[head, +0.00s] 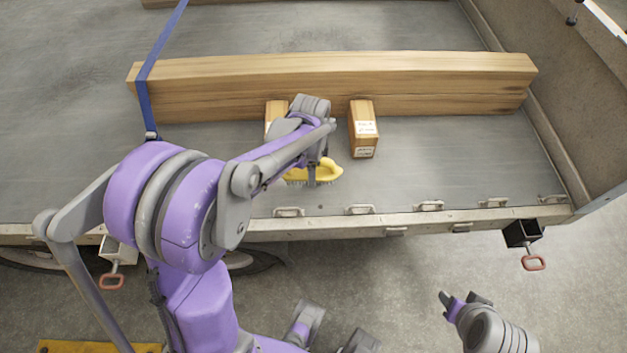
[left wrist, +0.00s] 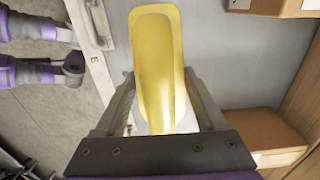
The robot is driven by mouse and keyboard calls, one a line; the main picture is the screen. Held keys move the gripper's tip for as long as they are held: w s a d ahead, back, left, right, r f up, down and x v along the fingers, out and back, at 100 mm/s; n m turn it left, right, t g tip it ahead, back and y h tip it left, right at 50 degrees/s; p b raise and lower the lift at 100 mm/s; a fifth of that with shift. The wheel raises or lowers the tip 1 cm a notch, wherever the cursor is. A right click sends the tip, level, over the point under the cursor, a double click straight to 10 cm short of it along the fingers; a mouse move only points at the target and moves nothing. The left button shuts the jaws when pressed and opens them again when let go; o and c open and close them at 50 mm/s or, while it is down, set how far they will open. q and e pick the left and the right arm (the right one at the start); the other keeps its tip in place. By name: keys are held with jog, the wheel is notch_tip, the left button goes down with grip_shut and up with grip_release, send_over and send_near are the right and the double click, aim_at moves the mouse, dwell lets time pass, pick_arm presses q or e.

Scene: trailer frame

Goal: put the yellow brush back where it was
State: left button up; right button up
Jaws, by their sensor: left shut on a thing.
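The yellow brush (head: 322,172) is at the near edge of the grey trailer bed (head: 440,165), in front of the timber beams. My left gripper (head: 311,180) is shut on it from above. In the left wrist view the brush's yellow body (left wrist: 157,60) lies between the two fingers (left wrist: 157,108). I cannot tell whether the brush touches the bed. My right gripper (head: 464,300) is low at the right, away from the bed. Its fingers are too small to judge.
Long timber beams (head: 340,82) lie across the bed with a blue strap (head: 150,80) at their left. Two short labelled wooden blocks, one at the right (head: 363,130) and one at the left (head: 275,112), stand near the brush. Metal loops (head: 360,210) line the bed edge.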

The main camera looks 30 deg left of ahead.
pick_arm(q)
jog(key=shift+f, duration=2.4)
jog(key=shift+f+b, duration=0.15)
jog(key=shift+b, duration=0.25)
jog(key=o, duration=1.3)
jog(key=shift+r, duration=0.5)
notch_tip(320, 180, up, 11)
jog(key=shift+r+p, duration=0.1)
jog(key=shift+p, duration=0.8)
jog(key=s+d+n+t, duration=0.1)
jog(key=s+d+n, duration=0.1)
jog(key=s+n, duration=0.2)
jog(key=s+d+n+t, duration=0.2)
jog(key=s+d+n, duration=0.1)
jog(key=s, duration=0.4)
jog(key=s+d+n+t, duration=0.2)
jog(key=s+n, duration=0.2)
jog(key=s, duration=0.1)
jog(key=shift+s+d+r+n, duration=0.15)
jog(key=shift+s+r+n, duration=0.05)
jog(key=shift+s+n, duration=0.15)
